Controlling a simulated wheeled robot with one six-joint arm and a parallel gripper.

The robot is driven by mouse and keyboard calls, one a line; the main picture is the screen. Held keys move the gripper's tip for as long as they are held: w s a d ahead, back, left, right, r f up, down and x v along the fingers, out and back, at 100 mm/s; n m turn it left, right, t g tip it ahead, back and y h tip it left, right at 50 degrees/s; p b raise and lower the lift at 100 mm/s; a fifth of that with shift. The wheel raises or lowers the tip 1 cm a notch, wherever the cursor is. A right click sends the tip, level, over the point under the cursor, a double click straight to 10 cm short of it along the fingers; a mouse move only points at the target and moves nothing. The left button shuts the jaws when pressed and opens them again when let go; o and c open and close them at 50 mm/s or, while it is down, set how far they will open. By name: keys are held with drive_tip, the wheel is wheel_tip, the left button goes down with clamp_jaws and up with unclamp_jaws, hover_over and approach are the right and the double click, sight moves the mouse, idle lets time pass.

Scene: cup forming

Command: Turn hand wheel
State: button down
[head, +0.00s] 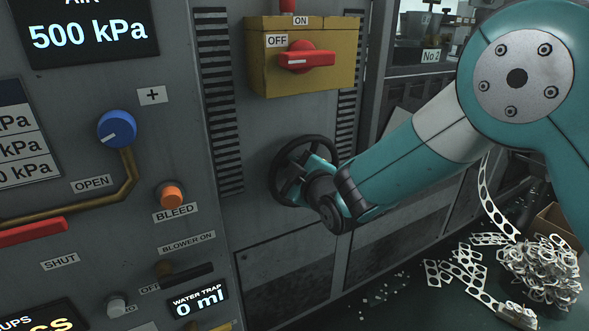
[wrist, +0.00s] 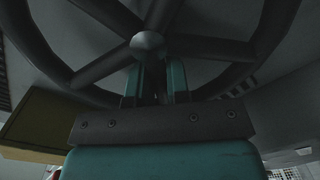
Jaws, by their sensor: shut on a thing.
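The hand wheel (head: 276,175) is a black spoked wheel on the grey machine panel, below the yellow switch box. In the wrist view the wheel (wrist: 215,46) fills the upper part, with its spokes meeting at a round hub (wrist: 147,43). My gripper (head: 312,171) is at the wheel and hides part of its rim and spokes in the head view. In the wrist view my gripper (wrist: 157,85) has its two teal fingers close together just below the hub, shut on a spoke of the wheel. The gripped part is mostly hidden by the fingers.
A yellow box (head: 262,60) with a red ON/OFF switch (head: 306,60) sits above the wheel. A blue knob (head: 117,129), an orange bleed button (head: 171,196) and red lever (head: 30,232) are on the left. Punched metal scrap (head: 540,268) lies at lower right.

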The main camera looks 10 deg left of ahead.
idle(0.3)
drive_tip(key=c, duration=1.4)
unclamp_jaws()
drive_tip(key=b+v, duration=0.3)
drive_tip(key=v, duration=1.4)
drive_tip(key=shift+s+d, duration=0.1)
drive_tip(key=shift+s, duration=0.1)
